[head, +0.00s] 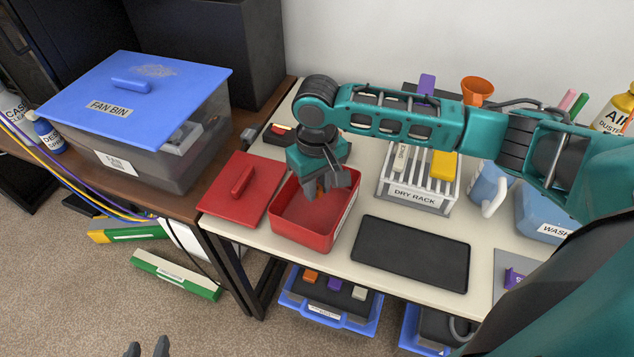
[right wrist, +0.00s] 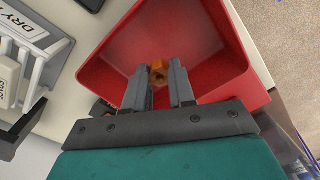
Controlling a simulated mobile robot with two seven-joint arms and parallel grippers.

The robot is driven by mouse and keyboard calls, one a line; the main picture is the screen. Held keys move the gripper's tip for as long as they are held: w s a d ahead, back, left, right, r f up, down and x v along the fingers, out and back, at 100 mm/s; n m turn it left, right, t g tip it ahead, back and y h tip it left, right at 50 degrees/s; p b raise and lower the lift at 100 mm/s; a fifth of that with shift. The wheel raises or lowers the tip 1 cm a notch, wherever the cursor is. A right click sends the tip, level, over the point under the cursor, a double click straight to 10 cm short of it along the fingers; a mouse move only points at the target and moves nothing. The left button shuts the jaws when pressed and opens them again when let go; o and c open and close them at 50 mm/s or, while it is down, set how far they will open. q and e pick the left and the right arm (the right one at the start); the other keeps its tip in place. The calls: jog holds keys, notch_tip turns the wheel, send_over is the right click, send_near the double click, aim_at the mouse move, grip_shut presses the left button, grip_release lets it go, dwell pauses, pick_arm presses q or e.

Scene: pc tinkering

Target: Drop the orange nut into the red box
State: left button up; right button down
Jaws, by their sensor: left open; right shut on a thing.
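The red box (head: 291,236) stands open on the cream table, left of the black mat. My right gripper (head: 322,192) points down over the box's opening. In the right wrist view the orange nut (right wrist: 159,73) sits between the fingertips of my right gripper (right wrist: 160,86), which is shut on it. The inside of the red box (right wrist: 205,45) shows around and behind the nut and looks empty where visible. My left gripper (head: 147,350) is open and empty at the bottom edge of the head view, low over the floor and away from the table.
A red lid (head: 236,197) lies left of the box. The black mat (head: 412,251) lies to its right, and the white dry rack (head: 418,192) stands behind the mat. The fan bin (head: 140,115) with a blue lid stands on the brown desk at left.

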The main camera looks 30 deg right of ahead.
jog(key=c, duration=0.9)
grip_release()
jog(key=shift+o, duration=0.2)
notch_tip(320, 180, up, 8)
jog(key=p, duration=0.3)
dwell(0.4)
